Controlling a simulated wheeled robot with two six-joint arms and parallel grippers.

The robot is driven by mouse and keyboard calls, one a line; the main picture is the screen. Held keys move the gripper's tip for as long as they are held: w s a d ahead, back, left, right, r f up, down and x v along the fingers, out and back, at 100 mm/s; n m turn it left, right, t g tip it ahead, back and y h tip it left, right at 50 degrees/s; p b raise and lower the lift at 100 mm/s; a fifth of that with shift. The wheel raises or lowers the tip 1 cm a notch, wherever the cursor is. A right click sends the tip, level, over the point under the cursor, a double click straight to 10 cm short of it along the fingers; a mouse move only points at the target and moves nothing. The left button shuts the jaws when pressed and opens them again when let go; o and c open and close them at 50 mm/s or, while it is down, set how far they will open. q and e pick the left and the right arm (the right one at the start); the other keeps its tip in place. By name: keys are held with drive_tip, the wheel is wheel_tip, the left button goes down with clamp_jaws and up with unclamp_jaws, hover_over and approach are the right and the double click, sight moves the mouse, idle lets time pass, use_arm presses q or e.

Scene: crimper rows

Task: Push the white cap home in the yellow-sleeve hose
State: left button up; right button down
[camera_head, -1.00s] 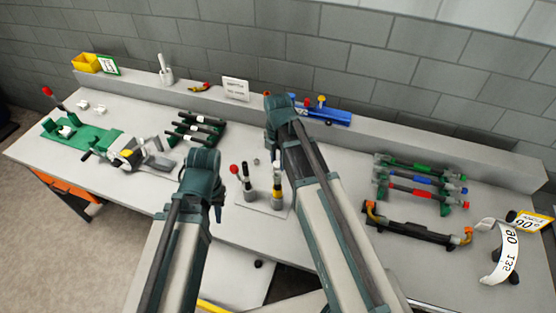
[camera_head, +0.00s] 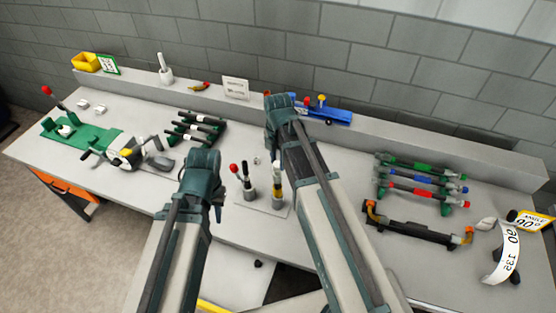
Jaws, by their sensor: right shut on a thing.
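The yellow-sleeve hose (camera_head: 277,191) stands upright in a grey holder on a light plate in the middle of the bench. A pale piece, seemingly the white cap (camera_head: 277,168), shows at its top. My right gripper (camera_head: 275,154) points down over the hose and is shut on the cap; its fingers are mostly hidden by my forearm. I cannot tell how deep the cap sits. My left gripper (camera_head: 218,212) hangs to the left of the plate, apart from the hose, its jaws too hidden to read.
A red-knobbed lever (camera_head: 234,169) and a dark post (camera_head: 248,184) stand left of the hose. A green crimper fixture (camera_head: 85,140) is at the left, dark hoses (camera_head: 195,130) behind. Coloured hoses on a rack (camera_head: 420,185) and a black bar (camera_head: 415,227) lie to the right.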

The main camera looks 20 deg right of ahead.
sight(278, 163)
drive_tip(key=shift+f+b, duration=1.25)
drive_tip(key=shift+f, duration=0.1)
drive_tip(key=shift+c, duration=2.3)
unclamp_jaws()
drive_tip(key=shift+r, duration=0.1)
wheel_tip(278, 163, up, 14)
drive_tip(key=p, duration=1.4)
drive_tip(key=shift+f, duration=0.2)
drive_tip(key=s+a+f+m+b, duration=0.5)
drive_tip(key=s+f+m+b, duration=0.2)
drive_tip(key=f+m+b, duration=0.2)
drive_tip(key=s+a+f+m+h+b, duration=0.1)
drive_tip(key=s+a+f+m+b, duration=0.4)
drive_tip(key=f+m+b, duration=0.5)
drive_tip(key=shift+s+a+f+m+b, duration=0.35)
drive_tip(key=shift+s+m, duration=0.35)
drive_tip(key=shift+s, duration=0.55)
